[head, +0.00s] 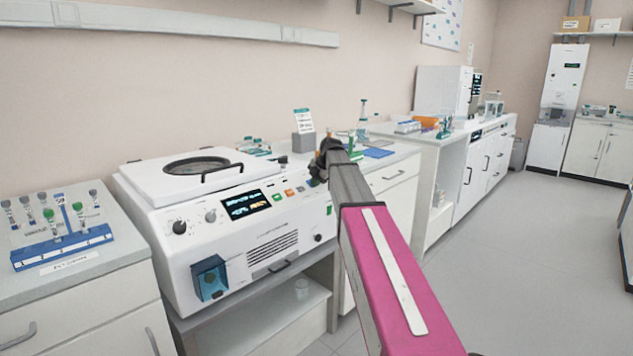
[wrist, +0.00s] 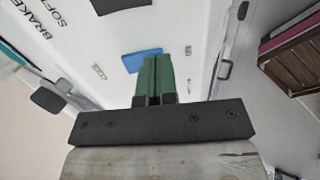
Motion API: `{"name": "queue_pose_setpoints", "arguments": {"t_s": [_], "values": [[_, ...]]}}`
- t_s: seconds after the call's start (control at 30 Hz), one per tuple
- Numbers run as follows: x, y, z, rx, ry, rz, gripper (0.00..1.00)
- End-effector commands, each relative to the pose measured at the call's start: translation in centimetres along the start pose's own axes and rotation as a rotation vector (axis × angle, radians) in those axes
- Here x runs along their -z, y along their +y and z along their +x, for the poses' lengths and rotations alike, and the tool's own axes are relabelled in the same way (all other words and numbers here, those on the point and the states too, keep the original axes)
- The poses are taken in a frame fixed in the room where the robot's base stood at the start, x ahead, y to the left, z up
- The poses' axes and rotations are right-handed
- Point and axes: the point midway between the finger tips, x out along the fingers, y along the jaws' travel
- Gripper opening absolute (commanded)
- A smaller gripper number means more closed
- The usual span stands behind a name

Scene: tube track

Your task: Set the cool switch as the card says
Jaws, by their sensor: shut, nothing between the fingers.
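The white centrifuge (head: 240,230) stands on a bench in the head view, with knobs, a lit display (head: 246,204) and coloured buttons (head: 277,196) on its front. My gripper (head: 318,174) is at the machine's right front corner. In the wrist view its green fingers (wrist: 153,75) are shut and empty, over a white surface marked "BRAKE" and "SOFT". A blue patch (wrist: 140,60) lies beside the fingertips. I cannot make out which control is the cool switch; my arm hides part of that corner.
A blue tube rack (head: 62,247) stands on the left cabinet. Glassware and a blue mat (head: 376,153) lie on the bench behind my arm. The floor (head: 500,240) to the right is clear.

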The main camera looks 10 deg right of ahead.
Motion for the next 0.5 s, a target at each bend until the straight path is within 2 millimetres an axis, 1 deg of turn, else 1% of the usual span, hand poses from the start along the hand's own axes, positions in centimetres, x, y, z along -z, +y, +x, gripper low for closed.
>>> {"name": "queue_pose_setpoints", "arguments": {"t_s": [0.17,0.23,0.5], "values": [[0.00,-0.02,0.06,0.000,0.000,0.000,0.00],[0.01,-0.11,0.44,0.001,0.000,0.000,0.00],[0.00,-0.06,0.37,0.001,0.000,0.000,0.00]]}}
